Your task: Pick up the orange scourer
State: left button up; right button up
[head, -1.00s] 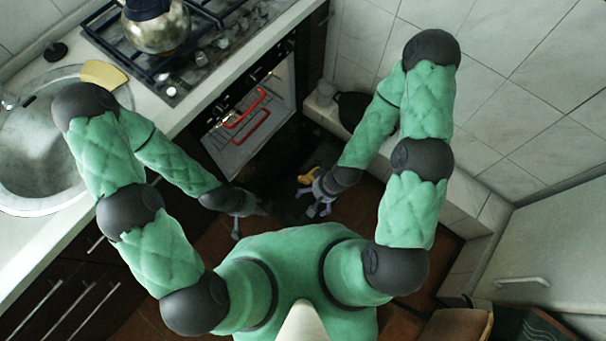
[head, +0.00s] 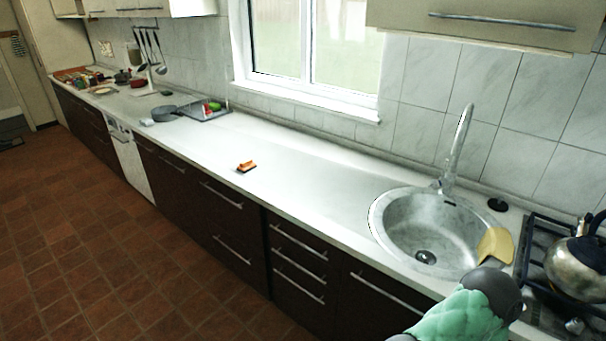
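The orange scourer (head: 246,164) lies on the white countertop (head: 310,192), near its front edge and left of the sink. It is small in the head view, with an orange top and a dark underside or shadow. Part of one of my arms shows at the bottom right, below the sink.
A kettle (head: 577,262) stands on the stove. A pan (head: 166,113) and a tray (head: 203,112) stand further left. Counter around the scourer is clear.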

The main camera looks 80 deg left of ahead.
aim_at(245, 165)
jog(key=i+j+u, duration=0.15)
jog(key=j, duration=0.15)
jog(key=j+u, duration=0.25)
jog(key=u, duration=2.8)
jog(key=i+j+z, duration=0.1)
jog(key=i+j, duration=0.45)
jog(key=i+j+z, duration=0.1)
jog(key=i+j, duration=0.5)
jog(key=i+j+z, duration=0.15)
jog(key=i+j, duration=0.4)
jog(key=j, duration=0.15)
